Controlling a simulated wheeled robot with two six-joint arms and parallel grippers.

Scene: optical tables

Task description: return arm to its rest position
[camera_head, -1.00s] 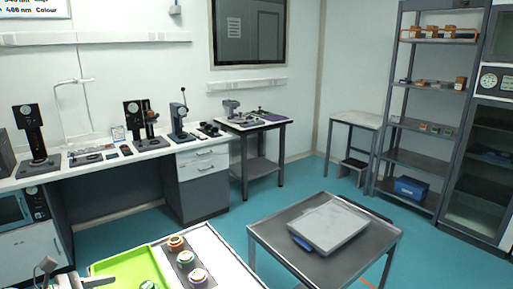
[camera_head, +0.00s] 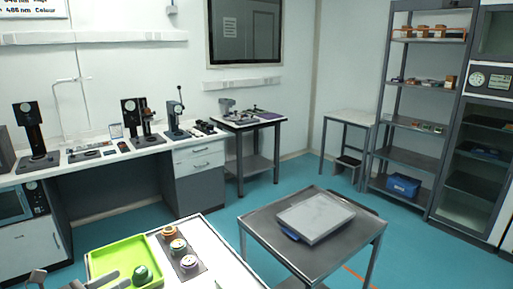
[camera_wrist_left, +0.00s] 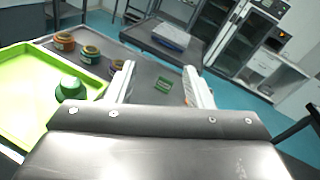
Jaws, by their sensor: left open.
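My left gripper (camera_head: 76,283) shows only partly at the bottom left edge of the head view, by the near side of the green tray. In the left wrist view its two pale fingers (camera_wrist_left: 160,84) stand wide apart, with nothing held between them. My right gripper is in neither view.
A bright green tray (camera_head: 107,257) holds a dark green domed piece (camera_head: 141,275). Several ringed round pieces (camera_head: 178,246) stand in a row on a dark strip beside it. A grey cart (camera_head: 262,222) carries a flat grey slab (camera_head: 315,217).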

